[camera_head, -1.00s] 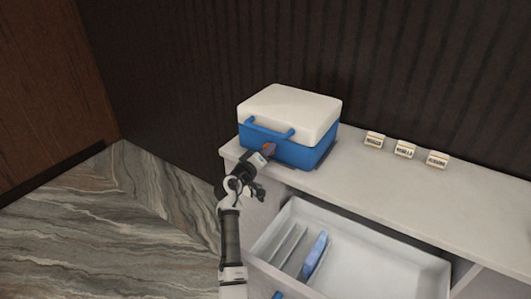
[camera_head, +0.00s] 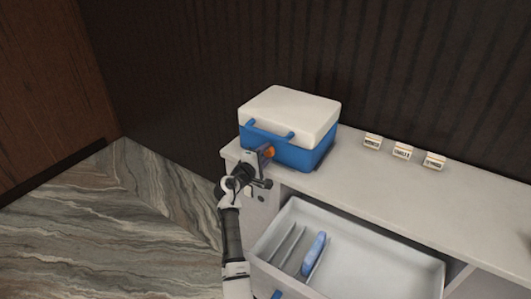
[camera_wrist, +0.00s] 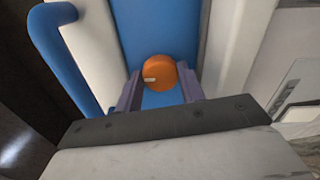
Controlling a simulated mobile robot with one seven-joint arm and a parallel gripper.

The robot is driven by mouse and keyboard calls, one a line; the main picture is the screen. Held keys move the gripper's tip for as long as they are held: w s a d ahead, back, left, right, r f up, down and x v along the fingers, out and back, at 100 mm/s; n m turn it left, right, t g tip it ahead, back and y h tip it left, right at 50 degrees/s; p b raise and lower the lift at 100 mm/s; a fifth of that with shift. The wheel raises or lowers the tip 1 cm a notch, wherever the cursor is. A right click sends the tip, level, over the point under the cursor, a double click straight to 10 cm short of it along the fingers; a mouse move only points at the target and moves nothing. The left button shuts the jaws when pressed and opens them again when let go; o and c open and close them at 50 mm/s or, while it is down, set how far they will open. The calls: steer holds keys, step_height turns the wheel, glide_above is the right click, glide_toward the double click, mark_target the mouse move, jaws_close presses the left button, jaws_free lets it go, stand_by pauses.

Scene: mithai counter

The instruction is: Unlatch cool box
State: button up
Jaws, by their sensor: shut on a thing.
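The cool box (camera_head: 290,153) has a blue body, a white lid (camera_head: 291,108) that is closed, and a blue handle bar (camera_head: 268,131) across its front. It stands at the left end of the counter. An orange round latch knob (camera_head: 270,152) is on its front; in the wrist view the orange knob (camera_wrist: 160,73) shows a small white mark. My gripper (camera_head: 264,157) is at the front of the box. In the wrist view its two fingers (camera_wrist: 162,92) are on either side of the knob and shut on it.
An open white drawer (camera_head: 398,268) below the counter holds a blue item (camera_head: 314,253) and thin dividers, to the right of my arm. Three small label blocks (camera_head: 402,151) stand on the counter (camera_head: 370,174) at the right. The floor at left is clear.

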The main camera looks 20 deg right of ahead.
steer(key=shift+n, duration=0.4)
steer(key=o, duration=1)
steer(key=b+v, duration=0.3)
steer(key=v, duration=1)
steer(key=shift+s+a+r, duration=0.15)
steer(key=shift+s+a, duration=0.1)
steer(key=shift+a, duration=0.1)
